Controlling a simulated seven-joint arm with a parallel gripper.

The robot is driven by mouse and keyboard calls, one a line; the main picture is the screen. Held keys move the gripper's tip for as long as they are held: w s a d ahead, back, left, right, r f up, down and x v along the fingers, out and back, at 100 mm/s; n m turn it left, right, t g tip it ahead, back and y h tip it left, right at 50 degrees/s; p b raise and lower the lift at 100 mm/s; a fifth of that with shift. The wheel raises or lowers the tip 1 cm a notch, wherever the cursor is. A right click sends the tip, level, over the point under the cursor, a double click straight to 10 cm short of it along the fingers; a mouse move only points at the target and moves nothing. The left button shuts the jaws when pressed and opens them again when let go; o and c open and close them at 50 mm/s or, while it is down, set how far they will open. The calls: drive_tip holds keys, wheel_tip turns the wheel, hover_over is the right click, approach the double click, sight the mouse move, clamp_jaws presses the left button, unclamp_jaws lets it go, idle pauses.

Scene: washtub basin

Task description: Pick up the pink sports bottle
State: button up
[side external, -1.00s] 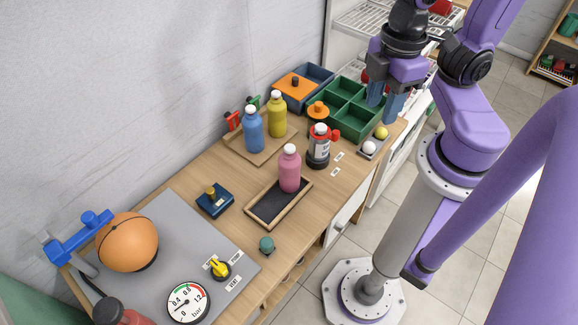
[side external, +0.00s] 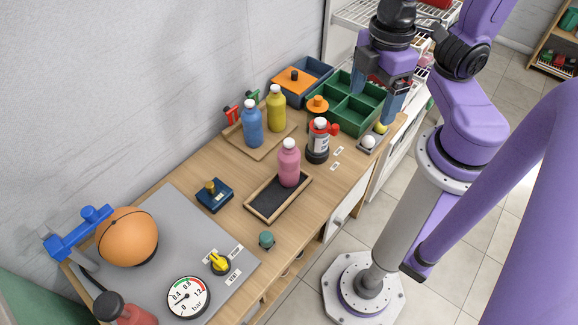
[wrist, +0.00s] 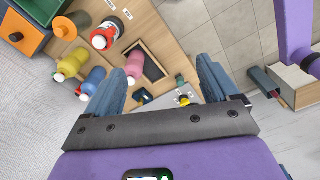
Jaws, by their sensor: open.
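The pink sports bottle (side external: 289,165) has a white cap and stands upright at the far end of a wood-framed tray with a dark base (side external: 268,205). It also shows in the wrist view (wrist: 135,63), above and between the fingers. My gripper (side external: 376,100) is open and empty, in the air above the far right end of the bench, by the green compartment box. It is well apart from the bottle, up and to the right of it. In the wrist view both blue fingers of my gripper (wrist: 160,85) are spread with nothing between them.
A red-and-white bottle in a black holder (side external: 318,140) stands just behind the pink bottle. Blue (side external: 252,127) and yellow (side external: 276,112) bottles stand on a wooden tray at the back. A green compartment box (side external: 350,105) is at the far right.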

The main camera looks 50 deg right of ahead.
drive_tip(key=w+a+f+n, duration=0.2)
drive_tip(key=w+a+n, duration=0.35)
drive_tip(key=w, duration=0.75)
approach(289, 141)
drive_tip(key=shift+m, duration=0.35)
drive_tip(key=f, duration=0.7)
drive_tip(key=shift+a+f, duration=0.15)
drive_tip(key=shift+a, duration=0.25)
drive_tip(key=shift+d+f, duration=0.2)
drive_tip(key=shift+f, duration=2.5)
clamp_jaws()
